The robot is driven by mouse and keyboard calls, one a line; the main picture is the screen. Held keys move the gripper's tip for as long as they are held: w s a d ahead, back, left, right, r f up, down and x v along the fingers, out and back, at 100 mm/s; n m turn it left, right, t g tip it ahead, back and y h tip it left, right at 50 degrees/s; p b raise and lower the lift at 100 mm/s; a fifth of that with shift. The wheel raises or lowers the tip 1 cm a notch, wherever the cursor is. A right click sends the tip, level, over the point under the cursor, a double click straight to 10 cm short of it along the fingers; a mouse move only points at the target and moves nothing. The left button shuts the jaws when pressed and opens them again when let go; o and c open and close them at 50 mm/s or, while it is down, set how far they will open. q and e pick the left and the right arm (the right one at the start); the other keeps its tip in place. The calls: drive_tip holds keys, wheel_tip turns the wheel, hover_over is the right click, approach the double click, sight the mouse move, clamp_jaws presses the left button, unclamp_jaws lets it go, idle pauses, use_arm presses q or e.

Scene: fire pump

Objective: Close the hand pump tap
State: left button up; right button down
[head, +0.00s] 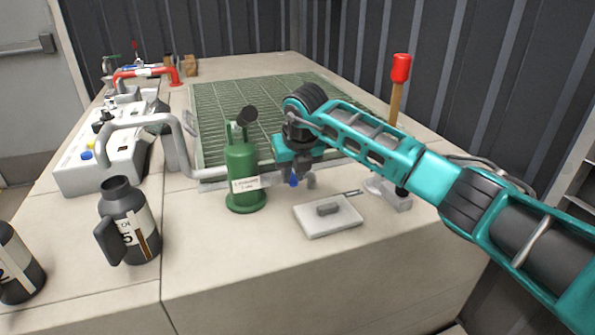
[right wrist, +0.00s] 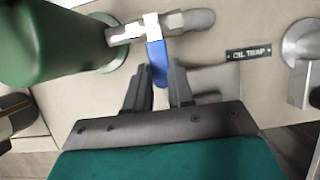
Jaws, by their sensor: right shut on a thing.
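The green hand pump (head: 242,165) stands upright on the counter, left of my right gripper (head: 299,177). In the right wrist view its green body (right wrist: 45,40) is at the upper left. A short metal spout (right wrist: 188,21) runs from it to the right, with a tap whose blue lever (right wrist: 157,62) points across the spout towards my gripper. My right gripper (right wrist: 158,78) has its two fingers on either side of the lever's free end and is shut on it. The lever shows as a small blue spot (head: 293,181) in the head view. My left gripper is not in view.
A light grey plate with a handle (head: 318,222) lies in front of my right gripper, near an "OIL TRAP" label (right wrist: 248,53). A red-topped wooden-handled lever (head: 401,68) stands at right. Dark jugs (head: 130,225) stand at left. A green grating (head: 225,110) lies behind.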

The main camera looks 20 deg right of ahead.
drive_tip(key=c, duration=1)
unclamp_jaws()
drive_tip(key=shift+o, duration=0.2)
drive_tip(key=v, duration=1.3)
drive_tip(key=shift+p, duration=0.45)
drive_tip(key=shift+f, duration=0.1)
